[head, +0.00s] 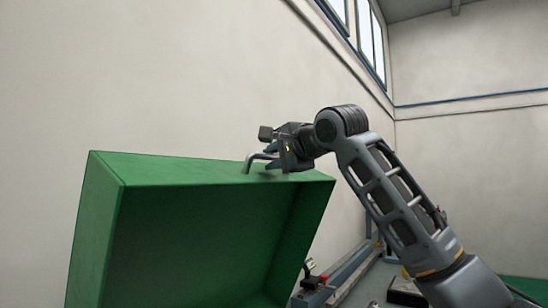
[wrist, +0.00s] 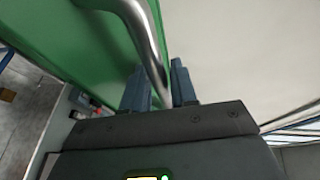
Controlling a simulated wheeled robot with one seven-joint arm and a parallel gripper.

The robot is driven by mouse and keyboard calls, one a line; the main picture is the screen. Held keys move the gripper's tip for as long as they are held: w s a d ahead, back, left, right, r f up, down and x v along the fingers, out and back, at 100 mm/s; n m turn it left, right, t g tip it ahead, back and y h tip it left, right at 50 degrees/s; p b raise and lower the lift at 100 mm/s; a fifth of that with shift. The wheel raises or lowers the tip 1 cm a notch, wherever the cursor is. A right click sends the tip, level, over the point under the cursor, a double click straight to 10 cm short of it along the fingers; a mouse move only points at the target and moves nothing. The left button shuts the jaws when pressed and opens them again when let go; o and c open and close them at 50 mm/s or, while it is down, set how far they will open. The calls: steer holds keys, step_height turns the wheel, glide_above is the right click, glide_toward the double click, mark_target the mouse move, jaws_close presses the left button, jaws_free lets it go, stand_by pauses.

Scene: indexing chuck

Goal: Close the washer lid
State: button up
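The washer lid (head: 105,215) is a green box-shaped cover, raised and tilted, with its hollow dark inside facing me in the head view. A bent silver handle (head: 248,162) stands on its top edge, toward the right. My gripper (head: 270,158) is at this handle. The green lid face (wrist: 100,40) lies beside the left finger. The handle's far end is hidden by my gripper.
Low at the right of the lid stand a small red-topped part (head: 309,265) and a grey rail-like machine bed (head: 345,270). Pale walls rise behind. The washer body below is out of view.

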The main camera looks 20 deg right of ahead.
steer(key=shift+c, duration=0.3)
jaws_close()
